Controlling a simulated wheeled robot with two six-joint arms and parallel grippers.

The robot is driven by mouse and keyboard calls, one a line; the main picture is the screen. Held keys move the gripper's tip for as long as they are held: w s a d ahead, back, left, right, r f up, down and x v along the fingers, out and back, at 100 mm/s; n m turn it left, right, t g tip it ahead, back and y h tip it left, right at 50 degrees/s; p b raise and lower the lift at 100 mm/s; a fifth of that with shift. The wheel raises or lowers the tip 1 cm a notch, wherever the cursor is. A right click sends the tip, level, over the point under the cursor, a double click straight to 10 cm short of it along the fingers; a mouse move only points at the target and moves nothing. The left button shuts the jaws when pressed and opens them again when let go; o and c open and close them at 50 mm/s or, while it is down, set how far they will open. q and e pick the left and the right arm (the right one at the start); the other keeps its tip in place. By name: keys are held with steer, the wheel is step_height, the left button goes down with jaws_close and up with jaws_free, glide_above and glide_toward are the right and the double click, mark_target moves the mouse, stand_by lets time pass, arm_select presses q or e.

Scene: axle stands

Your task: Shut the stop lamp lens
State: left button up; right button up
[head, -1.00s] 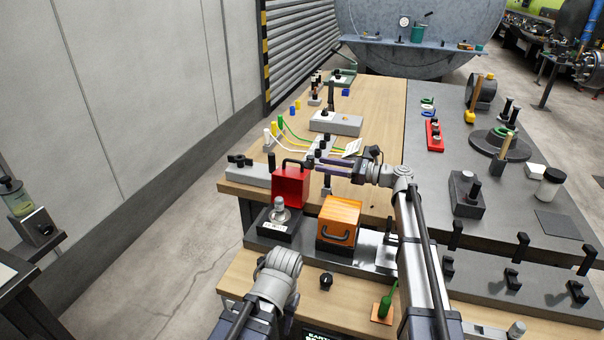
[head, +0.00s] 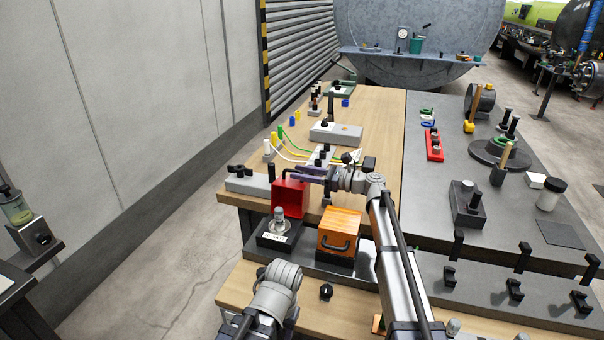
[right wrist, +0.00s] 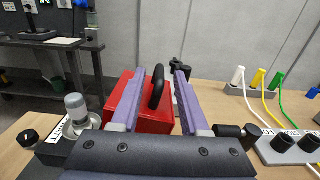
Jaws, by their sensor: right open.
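The stop lamp lens is a red box (head: 290,202) with a black loop handle. It stands open behind its bare bulb (head: 280,218), which is uncovered on a dark base (head: 268,241). In the right wrist view the red lens (right wrist: 150,118) lies beyond and below my fingers, and its handle (right wrist: 156,88) shows between them. My right gripper (head: 296,176) is open at the top of the lens, with the two fingers apart on either side of the handle; contact cannot be told. My left arm shows at the bottom, but its fingers do not.
An orange box with a handle (head: 339,230) stands just right of the bulb. A black knob (head: 326,291) is in front. A grey block with white, yellow and green leads (head: 318,154) lies behind the lens. The bench edge is at the left, with open floor beyond.

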steer(key=shift+c, duration=0.4)
jaws_close()
stand_by(1.0)
